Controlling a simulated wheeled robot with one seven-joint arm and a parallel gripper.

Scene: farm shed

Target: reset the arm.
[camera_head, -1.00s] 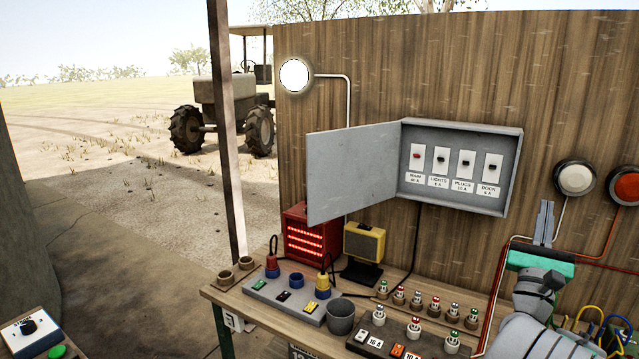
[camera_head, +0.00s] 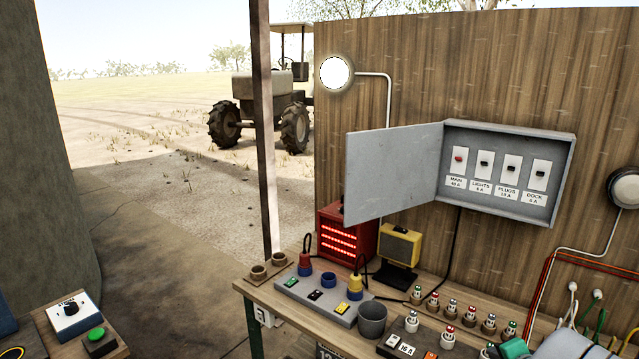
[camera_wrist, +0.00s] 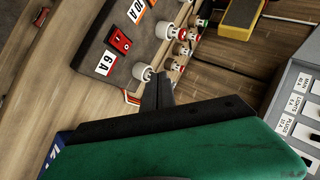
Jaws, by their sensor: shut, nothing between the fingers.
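My gripper (camera_wrist: 158,90) shows in the wrist view with its two dark fingers together and nothing between them. It is over the workbench, near the fuse board with its red switch and 6 A and 10 A labels. In the head view only part of my arm shows at the bottom right edge, by the front right of the bench; the fingertips are not visible there.
A grey breaker box (camera_head: 508,178) with its door open hangs on the plank wall. The bench (camera_head: 285,310) carries a socket strip (camera_head: 322,296), a grey cup (camera_head: 372,319), several fuses, a yellow lamp (camera_head: 400,244) and a red heater (camera_head: 340,238). Cables hang at the right.

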